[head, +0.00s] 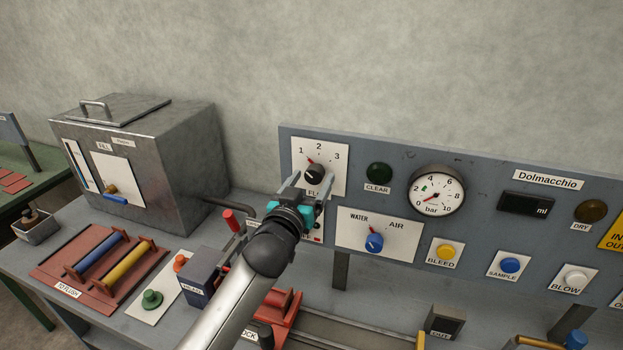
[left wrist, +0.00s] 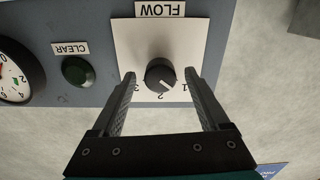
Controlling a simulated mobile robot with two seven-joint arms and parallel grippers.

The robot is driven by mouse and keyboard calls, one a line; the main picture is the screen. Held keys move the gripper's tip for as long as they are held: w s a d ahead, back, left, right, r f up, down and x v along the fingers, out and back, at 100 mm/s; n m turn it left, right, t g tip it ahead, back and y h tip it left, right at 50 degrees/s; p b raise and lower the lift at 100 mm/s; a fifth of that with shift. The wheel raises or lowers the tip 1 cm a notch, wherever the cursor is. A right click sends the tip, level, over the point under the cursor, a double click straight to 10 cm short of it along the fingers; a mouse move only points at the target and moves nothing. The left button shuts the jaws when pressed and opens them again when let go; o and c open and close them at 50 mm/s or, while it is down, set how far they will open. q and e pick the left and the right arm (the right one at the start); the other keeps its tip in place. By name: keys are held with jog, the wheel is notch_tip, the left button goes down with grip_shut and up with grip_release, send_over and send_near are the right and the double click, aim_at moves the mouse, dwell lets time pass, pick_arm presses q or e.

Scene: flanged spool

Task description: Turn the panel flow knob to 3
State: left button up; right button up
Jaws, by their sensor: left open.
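The flow knob (head: 314,173) is a small black dial on a white plate marked 1, 2 and 3, at the left end of the grey panel. It also shows upside down in the left wrist view (left wrist: 160,74). Its pointer mark lies between 1 and 2. My left gripper (head: 311,184) is open in front of the plate, just below the knob in the head view. In the left wrist view its fingers (left wrist: 160,76) appear on either side of the knob, with clear gaps; nothing is held. The gripper partly hides the FLOW label in the head view. My right gripper is not visible.
A green CLEAR button (head: 379,173) and a pressure gauge (head: 436,191) are right of the knob. A blue WATER/AIR knob (head: 374,243) sits below right. A metal fill tank (head: 150,150) and a red tray with spools (head: 95,268) stand left on the bench.

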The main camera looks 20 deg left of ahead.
pick_arm(q)
jog(key=shift+w, duration=0.25)
grip_shut()
dwell(0.6)
